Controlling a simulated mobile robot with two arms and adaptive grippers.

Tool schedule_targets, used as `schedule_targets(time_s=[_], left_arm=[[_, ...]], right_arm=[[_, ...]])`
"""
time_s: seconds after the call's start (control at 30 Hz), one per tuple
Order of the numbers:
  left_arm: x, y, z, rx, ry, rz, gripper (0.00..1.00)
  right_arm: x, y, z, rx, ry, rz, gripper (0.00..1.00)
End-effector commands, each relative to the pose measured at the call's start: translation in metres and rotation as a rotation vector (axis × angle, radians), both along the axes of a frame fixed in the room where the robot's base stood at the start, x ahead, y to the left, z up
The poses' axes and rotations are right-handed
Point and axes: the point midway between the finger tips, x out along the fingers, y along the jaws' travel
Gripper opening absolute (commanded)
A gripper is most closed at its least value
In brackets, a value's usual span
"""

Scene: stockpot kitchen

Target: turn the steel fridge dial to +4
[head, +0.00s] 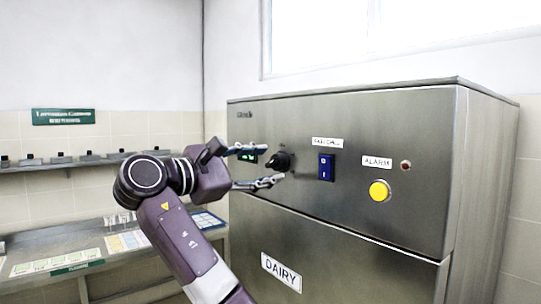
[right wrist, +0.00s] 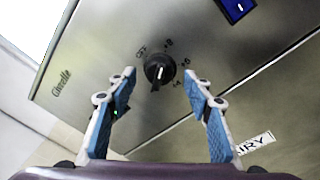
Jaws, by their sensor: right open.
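The black dial (head: 283,160) is on the front of the steel fridge (head: 330,230), left of a blue switch. In the right wrist view the dial (right wrist: 159,68) shows a short white mark on its face, with printed marks around it that look like OFF, +8, +6 and +4. I cannot tell surely which mark it points to. My right gripper (head: 262,167) is open in front of the dial. In the right wrist view its two blue-padded fingers (right wrist: 160,80) stand on either side of the dial, apart from it. My left gripper is not in view.
A blue rocker switch (head: 326,167), a yellow button (head: 380,191) and a small red lamp (head: 405,165) are on the same panel. A green display (head: 247,157) is close to the fingers. A counter with cards (head: 60,258) stands at the left.

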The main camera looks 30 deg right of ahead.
Motion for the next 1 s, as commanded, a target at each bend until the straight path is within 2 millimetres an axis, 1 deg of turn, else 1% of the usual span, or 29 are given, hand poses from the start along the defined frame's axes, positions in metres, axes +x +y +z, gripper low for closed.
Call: schedule_targets(time_s=[0.03,0.2,0.5,0.87,1.0], left_arm=[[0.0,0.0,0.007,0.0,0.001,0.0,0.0],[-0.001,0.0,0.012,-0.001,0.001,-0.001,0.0],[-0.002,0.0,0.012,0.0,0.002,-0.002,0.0],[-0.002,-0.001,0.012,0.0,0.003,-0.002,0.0],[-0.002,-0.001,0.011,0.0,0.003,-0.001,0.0]], right_arm=[[0.001,-0.007,0.003,-0.001,0.001,-0.001,0.47],[0.004,-0.02,0.001,0.0,-0.001,0.001,0.47],[0.005,-0.022,-0.001,0.0,0.0,0.001,0.46],[0.005,-0.022,-0.001,0.0,0.0,0.001,0.06],[0.005,-0.022,-0.001,0.0,-0.003,0.001,0.05]])
